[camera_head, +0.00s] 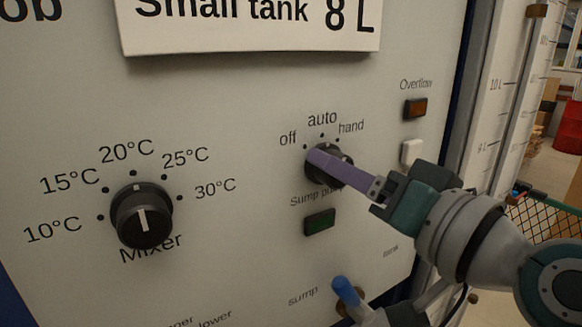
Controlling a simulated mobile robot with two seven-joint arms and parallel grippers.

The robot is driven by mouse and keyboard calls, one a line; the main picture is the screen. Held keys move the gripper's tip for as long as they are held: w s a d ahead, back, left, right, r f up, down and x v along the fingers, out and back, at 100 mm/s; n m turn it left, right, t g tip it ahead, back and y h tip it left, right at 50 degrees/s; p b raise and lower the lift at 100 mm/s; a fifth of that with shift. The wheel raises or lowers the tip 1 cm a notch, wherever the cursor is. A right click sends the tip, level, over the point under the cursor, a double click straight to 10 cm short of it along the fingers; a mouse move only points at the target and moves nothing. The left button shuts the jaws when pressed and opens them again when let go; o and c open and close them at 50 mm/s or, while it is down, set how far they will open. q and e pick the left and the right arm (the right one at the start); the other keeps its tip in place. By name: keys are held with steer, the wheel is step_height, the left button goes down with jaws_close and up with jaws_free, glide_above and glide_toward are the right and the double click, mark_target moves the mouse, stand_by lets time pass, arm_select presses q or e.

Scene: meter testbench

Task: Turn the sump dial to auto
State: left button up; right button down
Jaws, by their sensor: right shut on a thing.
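The sump dial (318,175) is a black round knob on the grey panel, above the partly covered "Sump pump" label. Its marks read off, auto and hand, from left to right around its top. My right gripper (325,160) comes in from the right with its purple fingers shut on the dial. My left gripper is not in view.
The black Mixer knob (142,216) with temperature marks is at left. A dark green lamp (320,222) is below the sump dial. A blue handle (345,291) sticks out below.

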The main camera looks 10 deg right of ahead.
steer(key=shift+c, duration=1.5)
jaws_free()
steer(key=b+v, duration=0.2)
steer(key=v, duration=0.8)
steer(key=shift+r, duration=0.1)
